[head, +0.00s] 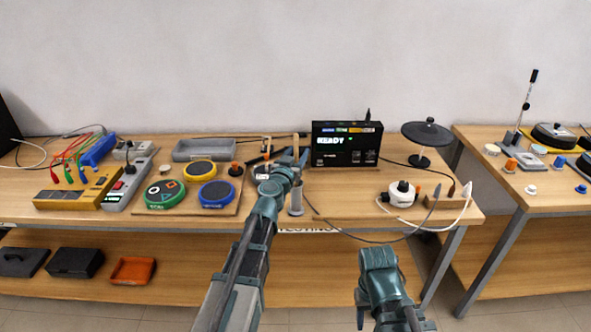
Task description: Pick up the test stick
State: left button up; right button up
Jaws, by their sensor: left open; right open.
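I cannot tell for sure which thing is the test stick. A long thin dark rod (235,138) lies along the back of the table, and shorter dark stick-like pieces lie just left of my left gripper. My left gripper (283,158) is open over the middle of the table, in front of the rod, and hides part of what is below it. A grey upright cylinder (297,203) stands just right of its wrist, near the front edge. My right gripper (378,253) is open and low, in front of the table edge, apart from everything on the table.
A board with green (165,194), yellow and blue round pads lies left of my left arm. A grey tray (203,150) is behind it. A black display box (346,144) reading READY stands at the back. A black disc stand (427,136) and cables are at right.

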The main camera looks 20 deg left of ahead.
pick_arm(q)
jog(key=shift+w, duration=0.95)
grip_shut()
dwell(0.6)
